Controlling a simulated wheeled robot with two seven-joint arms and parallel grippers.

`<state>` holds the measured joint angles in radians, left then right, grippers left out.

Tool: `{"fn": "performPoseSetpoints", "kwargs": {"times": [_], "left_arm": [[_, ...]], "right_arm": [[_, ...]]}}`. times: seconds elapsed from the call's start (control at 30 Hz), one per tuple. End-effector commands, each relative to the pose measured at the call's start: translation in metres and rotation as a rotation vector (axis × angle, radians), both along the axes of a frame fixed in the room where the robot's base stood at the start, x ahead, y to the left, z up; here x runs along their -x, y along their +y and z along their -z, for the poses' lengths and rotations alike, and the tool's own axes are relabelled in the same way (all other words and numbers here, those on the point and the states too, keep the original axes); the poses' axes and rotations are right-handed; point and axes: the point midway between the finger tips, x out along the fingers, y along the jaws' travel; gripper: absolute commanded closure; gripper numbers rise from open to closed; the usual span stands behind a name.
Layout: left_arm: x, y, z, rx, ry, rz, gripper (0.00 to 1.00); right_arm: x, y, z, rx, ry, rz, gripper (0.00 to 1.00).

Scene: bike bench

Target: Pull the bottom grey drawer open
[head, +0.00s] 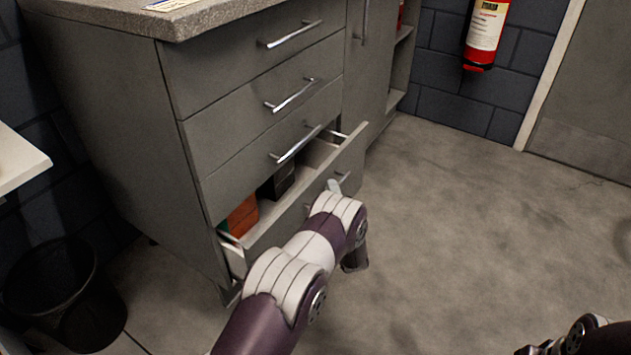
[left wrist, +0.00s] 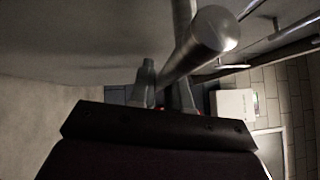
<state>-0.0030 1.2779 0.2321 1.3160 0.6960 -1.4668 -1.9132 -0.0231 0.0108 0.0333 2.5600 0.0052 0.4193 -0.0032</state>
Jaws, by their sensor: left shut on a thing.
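The bottom grey drawer (head: 353,158) of the grey cabinet stands partly open in the head view. An orange-red box (head: 241,216) and a black object (head: 279,181) show inside it. My left gripper (head: 335,186) is at the drawer's front, mostly hidden by my own arm. In the left wrist view, the two fingers (left wrist: 165,88) are on either side of a round metal bar handle (left wrist: 205,42), shut on it. Only a small end of the drawer handle (head: 343,177) shows in the head view. My right gripper cannot be made out; only part of that arm shows at the lower right.
Three closed drawers (head: 240,110) with bar handles sit above. A black bin (head: 65,295) stands at the left, and a white ledge (head: 18,165) juts in above it. A fire extinguisher (head: 486,30) hangs on the back wall. The floor (head: 450,230) to the right is clear.

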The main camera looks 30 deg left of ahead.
Motion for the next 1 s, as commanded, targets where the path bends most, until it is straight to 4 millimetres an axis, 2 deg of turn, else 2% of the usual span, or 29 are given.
{"fn": "performPoseSetpoints", "kwargs": {"times": [0.03,0.27,0.6,0.8,1.0], "left_arm": [[0.001,-0.013,-0.001,-0.001,0.003,0.004,1.00],[0.006,-0.074,0.001,-0.001,0.002,0.005,1.00],[0.013,-0.165,0.004,0.000,0.001,0.003,1.00],[0.017,-0.209,0.005,0.001,0.001,0.002,1.00],[0.019,-0.239,0.004,0.000,0.002,0.001,1.00]], "right_arm": [[0.000,0.000,-0.004,0.000,0.000,0.000,0.57],[0.000,0.000,-0.006,0.000,0.000,0.000,0.57],[0.000,0.000,0.005,0.000,0.000,0.000,0.57],[0.000,0.000,0.016,0.000,0.000,0.000,0.57],[0.000,0.000,0.023,0.000,0.000,0.000,0.57]]}}
